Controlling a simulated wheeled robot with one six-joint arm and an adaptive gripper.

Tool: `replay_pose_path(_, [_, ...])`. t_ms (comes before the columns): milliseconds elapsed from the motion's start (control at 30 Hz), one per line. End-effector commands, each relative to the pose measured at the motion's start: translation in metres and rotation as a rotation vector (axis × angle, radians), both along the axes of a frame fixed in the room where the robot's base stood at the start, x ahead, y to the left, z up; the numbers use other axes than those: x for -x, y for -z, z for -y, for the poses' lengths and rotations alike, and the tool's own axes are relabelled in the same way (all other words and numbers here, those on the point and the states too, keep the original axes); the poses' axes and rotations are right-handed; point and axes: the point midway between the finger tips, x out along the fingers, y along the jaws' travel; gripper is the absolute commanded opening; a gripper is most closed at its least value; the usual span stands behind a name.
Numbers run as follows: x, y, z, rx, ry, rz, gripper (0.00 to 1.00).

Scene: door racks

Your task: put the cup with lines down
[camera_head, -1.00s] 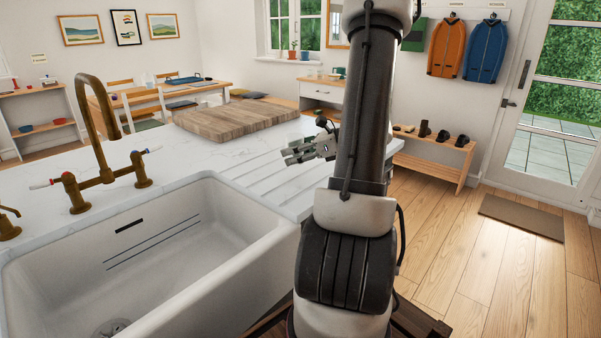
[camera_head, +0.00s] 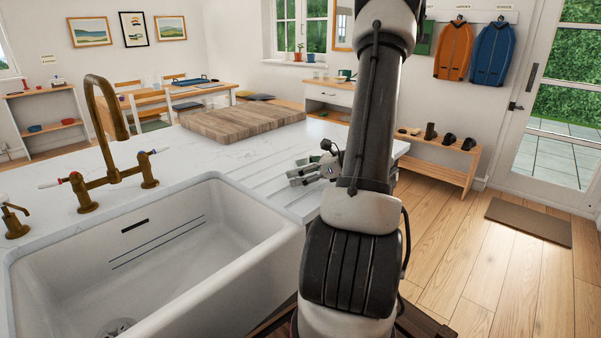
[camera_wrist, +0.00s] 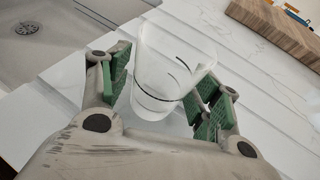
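The cup with lines (camera_wrist: 172,72) is clear, with thin dark lines on its wall. In the wrist view it sits between the green pads of my gripper (camera_wrist: 165,88), which appear closed on its sides. In the head view my gripper (camera_head: 308,173) is low over the grooved right part of the white counter (camera_head: 268,160), partly behind my arm. The clear cup cannot be made out there. Whether its base touches the counter cannot be told.
A white sink (camera_head: 160,255) with a brass tap (camera_head: 106,140) lies to the left. A wooden board (camera_head: 243,120) lies behind the gripper on the counter. A low shoe bench (camera_head: 440,160) stands right of my arm. The grooved counter around the gripper looks clear.

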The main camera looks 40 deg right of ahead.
Motion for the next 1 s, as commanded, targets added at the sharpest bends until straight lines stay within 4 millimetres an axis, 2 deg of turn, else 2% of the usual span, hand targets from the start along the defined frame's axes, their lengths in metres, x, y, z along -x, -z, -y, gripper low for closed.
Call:
replay_pose_path(300, [0.0, -0.004, 0.0, 0.002, -0.001, 0.001, 0.65])
replay_pose_path(367, [0.005, -0.006, 0.004, 0.002, 0.001, 0.001, 0.65])
replay_pose_path(800, [0.077, -0.041, 0.046, 0.003, 0.002, 0.001, 0.65])
replay_pose_path(1000, [0.093, -0.05, 0.053, 0.007, -0.009, 0.0, 0.65])
